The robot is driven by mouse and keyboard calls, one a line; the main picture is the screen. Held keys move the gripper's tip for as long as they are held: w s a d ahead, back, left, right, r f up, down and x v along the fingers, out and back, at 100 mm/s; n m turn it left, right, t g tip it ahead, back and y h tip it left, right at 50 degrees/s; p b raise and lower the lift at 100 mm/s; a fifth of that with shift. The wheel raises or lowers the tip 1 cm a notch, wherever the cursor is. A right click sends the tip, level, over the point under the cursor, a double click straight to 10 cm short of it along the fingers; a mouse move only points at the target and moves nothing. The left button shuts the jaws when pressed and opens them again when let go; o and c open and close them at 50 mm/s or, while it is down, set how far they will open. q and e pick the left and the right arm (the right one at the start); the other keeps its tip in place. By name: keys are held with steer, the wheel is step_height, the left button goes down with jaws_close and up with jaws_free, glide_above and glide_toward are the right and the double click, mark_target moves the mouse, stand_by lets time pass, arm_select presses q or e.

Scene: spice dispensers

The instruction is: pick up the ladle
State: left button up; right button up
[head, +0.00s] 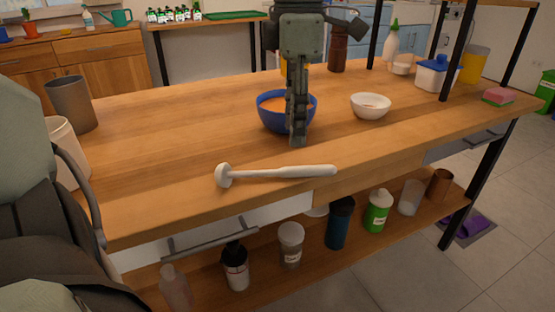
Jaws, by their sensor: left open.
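A pale, long-handled utensil (285,172), which I take for the ladle, lies flat on the wooden table (165,170) near its front edge. Its round head is at the left and its handle points right. My left gripper (298,138) hangs fingers-down, seen edge-on, behind the utensil and apart from it. It is open, with nothing visibly held. My right gripper is not in view.
A white bowl (371,106) stands right of the blue bowl. Cups (70,105) stand at the table's left end. A blue-lidded container (434,73) and black posts (457,50) are at the right. Several bottles and jars fill the lower shelf. The tabletop around the utensil is clear.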

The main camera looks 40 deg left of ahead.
mark_target(296, 167)
arm_select(q)
steer(key=f, duration=0.7)
steer(key=shift+d+f, duration=0.2)
steer(key=shift+d, duration=0.15)
jaws_close()
